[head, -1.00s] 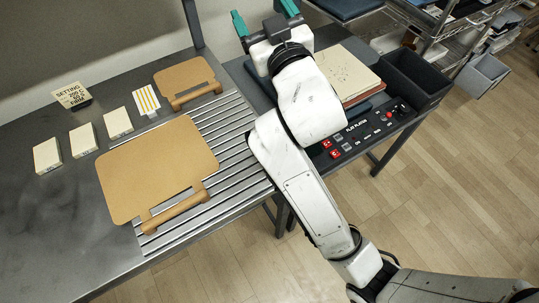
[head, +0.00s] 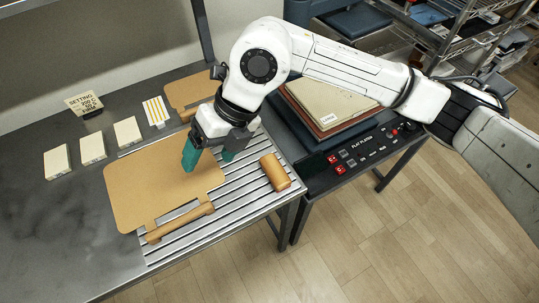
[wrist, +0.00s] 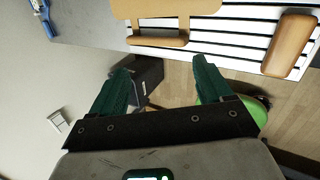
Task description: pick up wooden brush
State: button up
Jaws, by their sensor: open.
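The wooden brush (head: 275,172) is a short, rounded wooden block lying on the slatted metal part of the bench, near its right edge. It also shows at the upper right of the wrist view (wrist: 290,45). Its bristles cannot be made out. My gripper (head: 208,158) has teal fingers pointing down, spread apart and empty. In the head view it is left of the brush and above the right part of the large tan board (head: 160,180). In the wrist view the brush lies beyond and right of the fingers (wrist: 160,88), not between them.
The large board's wooden handle (head: 180,222) lies left of the brush. A smaller tan board (head: 192,90) lies behind my gripper. White blocks (head: 92,149) and a striped card (head: 156,111) are at left. The flat press (head: 330,160) stands right of the bench.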

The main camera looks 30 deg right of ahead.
jog(key=d+f+m+h, duration=0.1)
jog(key=d+f+h, duration=0.2)
jog(key=d, duration=0.4)
jog(key=d+f+m+h, duration=0.1)
jog(key=d+f+h, duration=0.2)
jog(key=d, duration=0.4)
send_over(275, 169)
notch_tip(275, 169, down, 4)
jog(key=shift+s+r+g+p, duration=0.1)
jog(key=shift+g+p, duration=0.25)
jog(key=shift+g, duration=0.05)
jog(key=shift+n, duration=0.3)
jog(key=shift+f+p, duration=0.55)
jog(key=shift+f, duration=2.5)
jog(key=c, duration=1.2)
jog(key=shift+o, duration=0.2)
jog(key=shift+r, duration=0.1)
